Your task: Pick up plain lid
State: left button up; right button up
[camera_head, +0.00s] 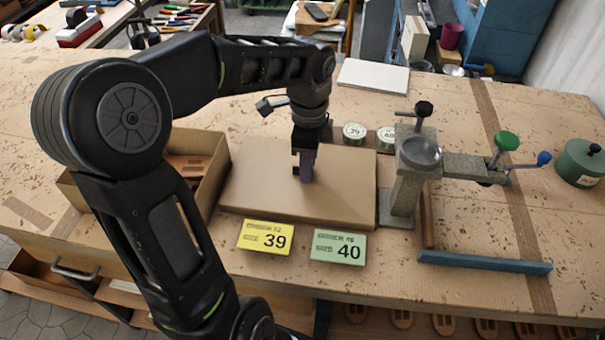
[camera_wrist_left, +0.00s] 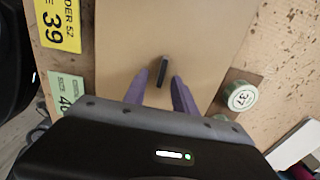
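The plain lid (camera_head: 250,180) is a flat brown cardboard lid lying level at the middle of the bench; it also fills much of the left wrist view (camera_wrist_left: 215,35). A small dark upright grip (camera_wrist_left: 162,70) stands on it in the left wrist view. My left gripper (camera_head: 306,175) points down over the lid's middle. In the left wrist view its two purple fingers (camera_wrist_left: 160,92) are apart, with the dark grip showing between and just beyond their tips. I cannot tell whether they touch it. My right gripper is not in view.
An open cardboard box (camera_head: 205,190) is left of the lid, partly behind my arm. A yellow 39 card (camera_head: 265,237) and green 40 card (camera_head: 338,247) lie in front. A metal press stand (camera_head: 408,185) is close on the right. Two round tins (camera_head: 355,132) are behind.

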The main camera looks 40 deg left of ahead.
pick_arm(q)
jog(key=shift+c, duration=0.4)
grip_shut()
dwell(0.5)
